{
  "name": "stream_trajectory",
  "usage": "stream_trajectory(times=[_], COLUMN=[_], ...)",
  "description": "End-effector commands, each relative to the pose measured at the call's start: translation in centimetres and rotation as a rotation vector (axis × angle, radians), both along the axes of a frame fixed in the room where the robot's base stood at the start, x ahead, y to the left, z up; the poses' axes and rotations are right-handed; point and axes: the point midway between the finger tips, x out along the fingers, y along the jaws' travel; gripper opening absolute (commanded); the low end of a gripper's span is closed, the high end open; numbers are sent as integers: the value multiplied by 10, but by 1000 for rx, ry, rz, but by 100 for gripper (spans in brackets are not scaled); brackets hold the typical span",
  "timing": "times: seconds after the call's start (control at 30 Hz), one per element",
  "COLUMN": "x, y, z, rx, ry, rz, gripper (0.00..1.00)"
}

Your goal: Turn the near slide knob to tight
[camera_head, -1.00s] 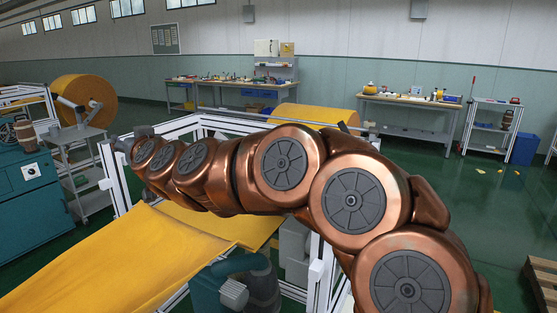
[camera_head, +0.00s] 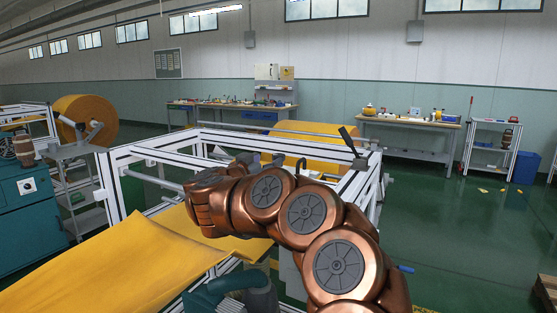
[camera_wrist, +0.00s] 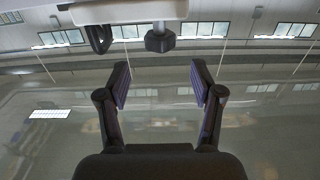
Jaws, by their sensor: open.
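In the wrist view, a dark lobed knob (camera_wrist: 160,41) hangs from a short stem under a pale block (camera_wrist: 125,11) at the top. I cannot tell its setting or whether it is the near slide knob. My gripper (camera_wrist: 160,80) is open and empty, its two dark fingers spread to either side below the knob in the picture. The knob lines up with the gap and appears beyond the fingertips, apart from them. In the head view my copper arm reaches over the white frame (camera_head: 140,150), and my gripper cannot be made out there.
A black curved handle (camera_wrist: 98,38) is left of the knob. A black lever (camera_head: 347,138) stands at the frame's right corner. Yellow felt (camera_head: 130,265) lies at the front left, beside a teal motor-like unit (camera_head: 215,295).

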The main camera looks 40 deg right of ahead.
Motion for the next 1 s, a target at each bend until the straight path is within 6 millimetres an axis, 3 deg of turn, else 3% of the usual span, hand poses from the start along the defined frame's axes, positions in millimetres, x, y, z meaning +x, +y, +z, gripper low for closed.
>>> stream_trajectory(times=[0.23,0.63,1.0], x=[5,20,23], y=[-18,-68,-73], z=[0,0,0], rx=[0,0,0], ry=[1,0,0], rz=[-2,-2,0], gripper=[66,66,64])
